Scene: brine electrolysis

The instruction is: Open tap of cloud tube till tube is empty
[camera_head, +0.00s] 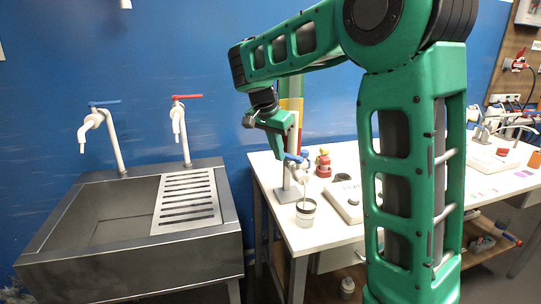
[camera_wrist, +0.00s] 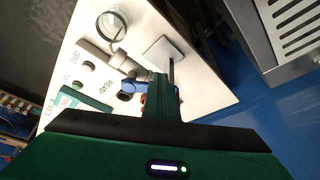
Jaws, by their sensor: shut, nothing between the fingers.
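My gripper (camera_head: 287,145) is shut and empty. It reaches down beside the blue tap (camera_head: 296,158) on the stand at the table's near left corner. In the wrist view the shut green fingers (camera_wrist: 160,100) are close to the blue tap handle (camera_wrist: 127,87); I cannot tell if they touch it. The tube above the tap is mostly hidden by my gripper, and its level cannot be read. A beaker (camera_head: 306,213) stands below the tap, and its round rim shows in the wrist view (camera_wrist: 112,26). A thin pale line runs between tap and beaker.
The stand's base (camera_head: 287,194) is on the white table (camera_head: 265,172). A device marked READY (camera_wrist: 93,82) and a red bottle (camera_head: 323,163) are close by. A metal sink (camera_head: 130,260) with blue-handled and red-handled faucets is left, across a gap.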

